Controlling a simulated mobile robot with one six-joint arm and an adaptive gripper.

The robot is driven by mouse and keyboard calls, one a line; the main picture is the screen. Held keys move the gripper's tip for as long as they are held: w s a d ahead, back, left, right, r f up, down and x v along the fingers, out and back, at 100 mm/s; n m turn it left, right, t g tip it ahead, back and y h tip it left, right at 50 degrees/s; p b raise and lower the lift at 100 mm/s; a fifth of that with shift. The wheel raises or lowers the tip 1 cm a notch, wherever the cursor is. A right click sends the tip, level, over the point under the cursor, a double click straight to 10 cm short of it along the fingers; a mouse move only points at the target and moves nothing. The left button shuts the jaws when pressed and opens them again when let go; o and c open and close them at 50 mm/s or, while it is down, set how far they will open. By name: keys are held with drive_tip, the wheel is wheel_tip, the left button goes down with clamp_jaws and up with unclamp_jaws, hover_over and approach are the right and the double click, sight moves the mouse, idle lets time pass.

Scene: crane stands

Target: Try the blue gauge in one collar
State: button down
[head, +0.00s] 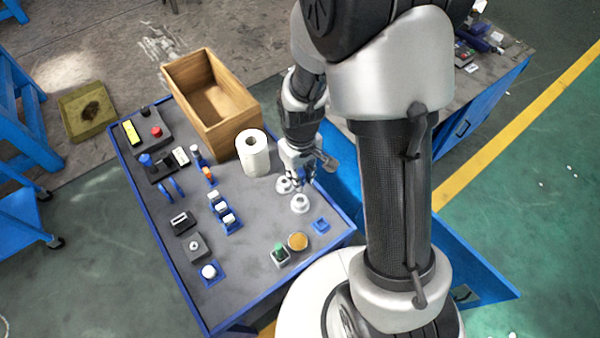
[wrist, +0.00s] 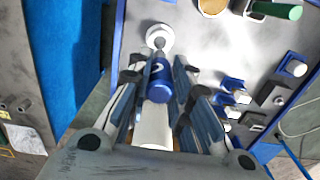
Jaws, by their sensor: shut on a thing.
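My gripper (wrist: 159,78) is shut on the blue gauge (wrist: 158,82), a blue cylinder with a grey rounded tip, seen between the fingers in the wrist view. A white part lies behind the blue one. The tip overlaps the middle of a white round collar (wrist: 160,37); I cannot tell whether it is above the hole or in it. In the head view my gripper (head: 298,178) is low over the table beside two white collars, a nearer one (head: 300,204) and a farther one (head: 283,186), which is partly hidden by the gripper.
A paper roll (head: 253,155) and an open wooden box (head: 205,100) stand left of the gripper. A small blue pad (head: 320,226), an orange disc (head: 298,241) and a green-topped piece (head: 280,254) lie in front. Several blue-and-white parts and dark boxes fill the table's left side.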

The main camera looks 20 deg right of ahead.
drive_tip(key=shift+f+b, duration=2.15)
drive_tip(key=shift+f, duration=0.7)
drive_tip(key=shift+f+b, duration=1.3)
drive_tip(key=shift+f, duration=0.35)
drive_tip(key=shift+r+p, duration=2.75)
drive_tip(key=shift+r, duration=0.6)
